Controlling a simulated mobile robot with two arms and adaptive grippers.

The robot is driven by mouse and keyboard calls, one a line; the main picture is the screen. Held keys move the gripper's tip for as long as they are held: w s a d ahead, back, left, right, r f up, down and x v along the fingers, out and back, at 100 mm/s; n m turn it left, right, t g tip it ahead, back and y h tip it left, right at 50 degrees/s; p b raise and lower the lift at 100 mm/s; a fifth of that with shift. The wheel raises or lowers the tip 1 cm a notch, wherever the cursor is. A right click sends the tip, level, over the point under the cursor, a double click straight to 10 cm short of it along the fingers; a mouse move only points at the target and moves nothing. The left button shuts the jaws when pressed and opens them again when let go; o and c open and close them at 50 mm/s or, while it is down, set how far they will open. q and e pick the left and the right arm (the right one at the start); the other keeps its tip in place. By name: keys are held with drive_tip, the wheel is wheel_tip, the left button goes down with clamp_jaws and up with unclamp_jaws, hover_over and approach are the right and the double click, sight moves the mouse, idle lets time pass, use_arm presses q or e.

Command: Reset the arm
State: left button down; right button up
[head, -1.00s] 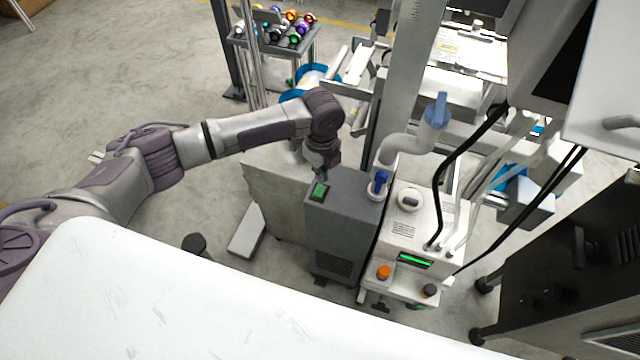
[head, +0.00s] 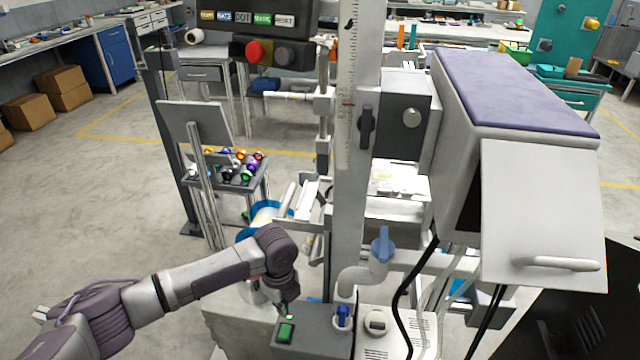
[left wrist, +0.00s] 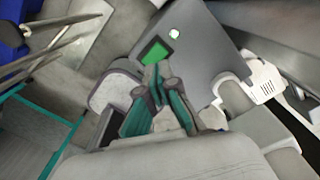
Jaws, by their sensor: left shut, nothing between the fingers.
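My left arm comes in from the left in the head view. In the left wrist view my left gripper (left wrist: 158,76) is shut and empty. My right gripper is not in view.
A tall pillar (head: 358,150) rises behind. The floor (head: 90,210) at left is clear.

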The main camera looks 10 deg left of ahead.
use_arm(q)
drive_tip(key=s+d+n+t+h, duration=0.1)
drive_tip(key=s+d+n+h, duration=0.3)
drive_tip(key=s+d+n, duration=0.55)
drive_tip(key=s+a+r+n+t+y, duration=0.3)
drive_tip(key=s+a+n+y, duration=0.1)
drive_tip(key=s+a+n, duration=1.05)
drive_tip(key=s+f+m+g, duration=0.2)
drive_tip(key=s+f, duration=0.1)
drive_tip(key=f, duration=2.4)
drive_tip(key=s+a+f, duration=0.1)
drive_tip(key=s+f, duration=0.6)
drive_tip(key=s, duration=0.1)
drive_tip(key=s+a+f+g, duration=0.1)
drive_tip(key=s+a+f, duration=0.1)
drive_tip(key=s+f, duration=0.6)
drive_tip(key=shift+a, duration=0.3)
drive_tip(key=shift+s+f, duration=0.1)
